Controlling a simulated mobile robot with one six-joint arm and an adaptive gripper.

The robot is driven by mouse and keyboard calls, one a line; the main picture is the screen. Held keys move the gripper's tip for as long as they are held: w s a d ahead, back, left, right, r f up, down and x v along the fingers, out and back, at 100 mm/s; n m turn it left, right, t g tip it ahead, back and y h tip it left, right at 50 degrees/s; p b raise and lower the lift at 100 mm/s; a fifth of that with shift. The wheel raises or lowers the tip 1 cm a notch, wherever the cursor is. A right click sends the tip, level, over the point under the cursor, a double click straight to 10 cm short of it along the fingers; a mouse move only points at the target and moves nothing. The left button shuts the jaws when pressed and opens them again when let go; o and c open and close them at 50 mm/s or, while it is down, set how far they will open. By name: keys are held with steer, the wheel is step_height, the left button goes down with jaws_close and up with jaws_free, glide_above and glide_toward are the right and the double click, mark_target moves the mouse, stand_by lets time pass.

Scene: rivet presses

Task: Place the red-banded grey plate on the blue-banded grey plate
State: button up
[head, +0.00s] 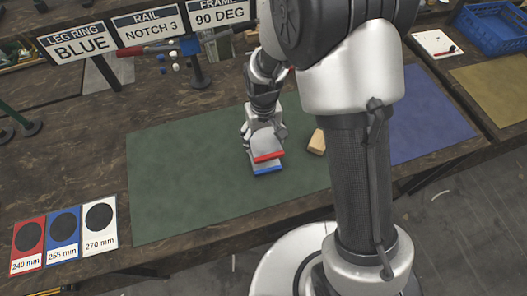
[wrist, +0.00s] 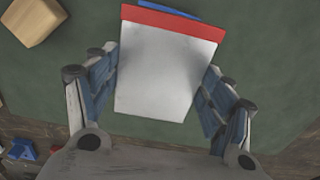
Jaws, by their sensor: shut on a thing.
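The red-banded grey plate (wrist: 164,70) is between the two fingers of my gripper (wrist: 160,88), which is shut on its sides in the wrist view. In the head view the red-banded plate (head: 266,147) shows below my gripper (head: 264,135), its red band toward the near side. The blue-banded grey plate (head: 266,169) lies under it on the green mat, with mostly its blue band showing. In the wrist view a strip of the blue band (wrist: 172,8) shows past the red band, slightly turned against it. I cannot tell whether the two plates touch.
A wooden block (head: 317,142) lies on the green mat (head: 180,180) just right of the plates. A blue mat (head: 425,115) is further right. Three size cards (head: 63,236) lie at the left; signs (head: 77,42) stand behind. The green mat's left is clear.

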mark_target(264, 141)
steer(key=shift+f+b, duration=0.85)
steer(key=shift+f, duration=2.6)
steer(key=shift+f, duration=0.2)
steer(key=o, duration=1.6)
step_height(264, 141, up, 12)
steer(key=p, duration=0.4)
steer(key=shift+d+r, duration=0.1)
steer(key=shift+r, duration=0.15)
steer(key=s+d+r+m+t, duration=0.1)
steer(key=d+r, duration=0.1)
steer(key=r, duration=0.3)
steer(key=s+d+r, duration=0.2)
steer(key=r, duration=0.4)
steer(key=s+d+r+t, duration=0.1)
steer(key=s+d+r, duration=0.2)
steer(key=s+r, duration=0.1)
steer(key=s+d+r+m+t, duration=0.1)
steer(key=s+d+r, duration=0.1)
steer(key=s+r, duration=0.2)
steer(key=s+d+r+m+t, duration=0.1)
steer(key=s+d+r, duration=0.2)
steer(key=s, duration=0.5)
steer(key=shift+s+d+r+t, duration=0.3)
steer(key=shift+s+r, duration=0.05)
steer(key=shift+r, duration=0.15)
